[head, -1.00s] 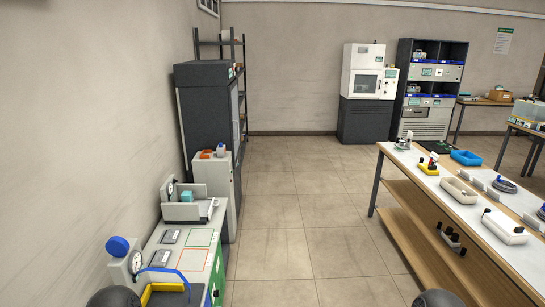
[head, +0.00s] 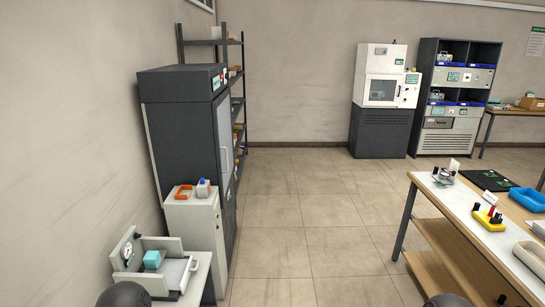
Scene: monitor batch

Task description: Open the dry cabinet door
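A tall dark grey cabinet (head: 182,130) stands against the left wall, its door side (head: 224,145) turned to the right and seen at a steep angle. The door looks shut, and a small green label sits near its top. I cannot read the label, so I cannot tell for sure that this is the dry cabinet. A white unit with a windowed front (head: 382,88) stands on a dark base at the back wall, and its front also looks shut. Neither of my grippers is in view; only dark rounded parts of mine show at the bottom edge.
A low white cabinet (head: 195,228) with an orange tray on top stands before the tall one. A bench end (head: 200,275) with a gauge device is at lower left. A wooden table (head: 460,262) is at right. The tiled floor (head: 290,220) between is clear. A shelf rack (head: 239,95) stands behind.

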